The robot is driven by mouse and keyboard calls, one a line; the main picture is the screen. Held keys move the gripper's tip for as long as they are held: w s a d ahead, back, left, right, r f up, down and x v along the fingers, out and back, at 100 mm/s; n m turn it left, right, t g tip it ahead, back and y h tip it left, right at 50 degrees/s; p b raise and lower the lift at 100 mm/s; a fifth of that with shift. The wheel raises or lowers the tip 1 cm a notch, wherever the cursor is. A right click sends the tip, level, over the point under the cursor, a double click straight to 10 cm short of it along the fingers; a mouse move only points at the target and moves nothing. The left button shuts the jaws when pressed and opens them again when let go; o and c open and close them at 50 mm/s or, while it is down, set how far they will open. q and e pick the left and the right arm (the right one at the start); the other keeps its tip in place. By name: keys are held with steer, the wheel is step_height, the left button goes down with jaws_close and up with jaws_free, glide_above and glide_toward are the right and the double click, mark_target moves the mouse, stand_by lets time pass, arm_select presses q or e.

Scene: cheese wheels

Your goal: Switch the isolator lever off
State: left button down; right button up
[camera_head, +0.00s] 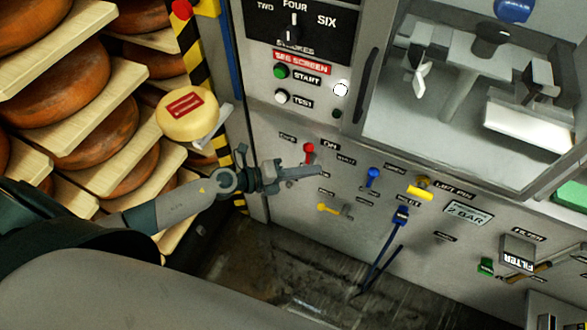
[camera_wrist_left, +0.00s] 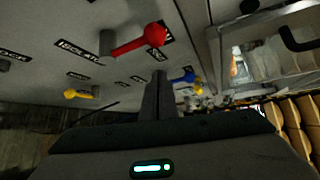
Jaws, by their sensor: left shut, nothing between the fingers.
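The isolator lever is a red lever with a ball knob on the machine's lower panel (camera_head: 309,149). My left gripper (camera_head: 318,171) is shut and empty, just below the lever in the head view. Its closed fingers (camera_wrist_left: 160,78) show below the knob in the wrist view, with a visible gap. Contact in depth is hard to judge. My right gripper is not in view.
A blue lever (camera_head: 373,176), a yellow lever (camera_head: 328,209) and a yellow handle (camera_head: 420,191) sit nearby on the panel.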

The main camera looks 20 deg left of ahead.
mark_target(310, 153)
arm_select(q)
steer(key=w+a, duration=0.1)
steer(key=w+a+r, duration=0.1)
steer(key=shift+w+a, duration=0.25)
steer(key=shift+w, duration=0.05)
stand_by(0.4)
